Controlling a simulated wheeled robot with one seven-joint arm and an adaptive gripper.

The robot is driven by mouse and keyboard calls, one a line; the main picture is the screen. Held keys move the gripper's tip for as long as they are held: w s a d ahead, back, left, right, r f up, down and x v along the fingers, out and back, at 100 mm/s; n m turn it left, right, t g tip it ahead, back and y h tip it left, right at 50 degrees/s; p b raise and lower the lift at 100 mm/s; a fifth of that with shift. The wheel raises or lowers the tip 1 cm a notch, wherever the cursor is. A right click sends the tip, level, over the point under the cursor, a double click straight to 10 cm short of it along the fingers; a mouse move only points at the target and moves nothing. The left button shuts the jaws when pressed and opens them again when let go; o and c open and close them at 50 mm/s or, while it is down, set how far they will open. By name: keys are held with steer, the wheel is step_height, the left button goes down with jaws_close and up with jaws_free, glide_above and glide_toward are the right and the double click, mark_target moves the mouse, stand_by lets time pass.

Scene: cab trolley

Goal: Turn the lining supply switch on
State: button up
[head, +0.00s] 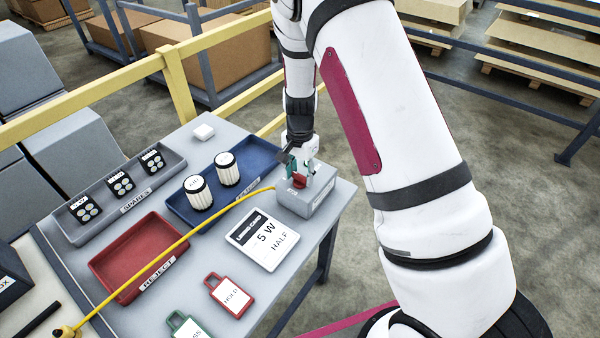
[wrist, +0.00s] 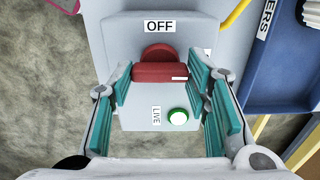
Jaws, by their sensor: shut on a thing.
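The supply switch is a grey box (head: 318,203) at the right corner of the table, with a red knob (head: 300,182) on it. In the wrist view the knob (wrist: 160,70) has its grip bar lying across the picture, a white mark near its right end. An OFF label (wrist: 159,26) is above it. Another label at the right is mostly hidden by a finger. A lamp (wrist: 178,117) marked LIVE has a green rim and a pale centre; I cannot tell if it is lit. My gripper (wrist: 160,84) is shut on the knob's bar, fingers at both ends.
A yellow cable (head: 183,240) runs across the table to the box. A blue tray (head: 262,152) with two white-and-black cylinders, a red REJECT tray (head: 105,265), a grey SPARES tray (head: 75,233) and a HALF card (head: 290,242) are nearby. A yellow rail (head: 130,74) stands behind.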

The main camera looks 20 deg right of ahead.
mark_target(300, 175)
stand_by(0.4)
steer(key=o, duration=1.2)
steer(key=shift+c, duration=0.2)
step_height(300, 175, up, 12)
